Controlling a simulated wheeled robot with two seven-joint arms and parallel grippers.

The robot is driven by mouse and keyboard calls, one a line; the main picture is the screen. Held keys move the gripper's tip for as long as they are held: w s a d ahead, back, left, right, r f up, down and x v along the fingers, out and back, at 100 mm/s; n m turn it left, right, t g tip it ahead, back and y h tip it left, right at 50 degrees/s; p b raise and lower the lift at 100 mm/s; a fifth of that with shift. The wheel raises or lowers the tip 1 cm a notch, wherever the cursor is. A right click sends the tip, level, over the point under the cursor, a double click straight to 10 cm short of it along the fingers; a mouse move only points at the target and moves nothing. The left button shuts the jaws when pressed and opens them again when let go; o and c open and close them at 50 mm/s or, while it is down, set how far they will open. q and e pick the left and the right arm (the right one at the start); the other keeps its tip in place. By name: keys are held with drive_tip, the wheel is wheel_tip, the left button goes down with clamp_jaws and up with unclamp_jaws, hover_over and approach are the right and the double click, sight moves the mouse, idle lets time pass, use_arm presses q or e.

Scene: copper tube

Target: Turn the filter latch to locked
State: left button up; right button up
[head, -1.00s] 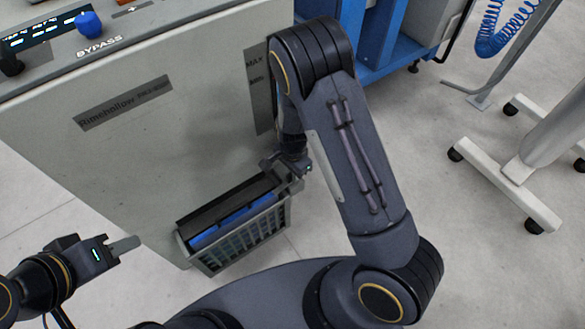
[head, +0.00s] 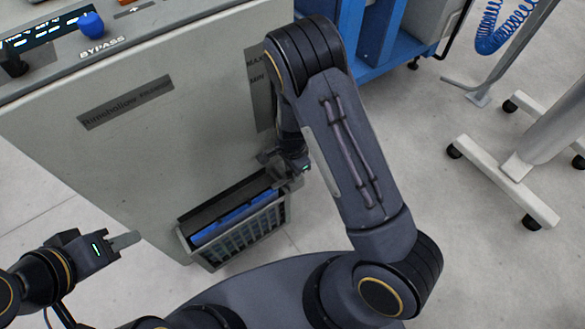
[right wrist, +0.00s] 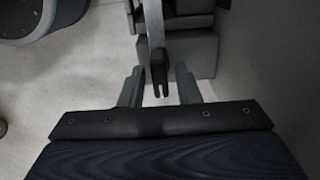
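In the head view a grey slatted basket (head: 240,240) with a blue panel (head: 232,217) in it sits low on the cabinet front. My right gripper (head: 285,164) is at the basket's upper right end and covers the spot there. In the right wrist view its two fingers (right wrist: 160,88) stand apart. A dark forked piece (right wrist: 160,75), perhaps the latch, shows between them, with gaps to either side. I cannot tell its lock position or any contact. My left gripper (head: 125,240) is left of the basket, away from it, seen edge-on.
The grey cabinet (head: 150,140) has a blue BYPASS knob (head: 90,24) on top. A blue cart (head: 380,30) stands behind my right arm. A white wheeled stand (head: 505,180) is at the right. The floor (head: 420,120) between is clear.

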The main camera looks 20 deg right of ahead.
drive_tip(key=shift+o, duration=0.4)
drive_tip(key=shift+r, duration=0.1)
wheel_tip(320, 180, up, 6)
drive_tip(key=p, duration=0.2)
drive_tip(key=shift+r+p, duration=0.25)
drive_tip(key=shift+p, duration=0.05)
drive_tip(key=shift+r, duration=0.5)
drive_tip(key=shift+r, duration=0.1)
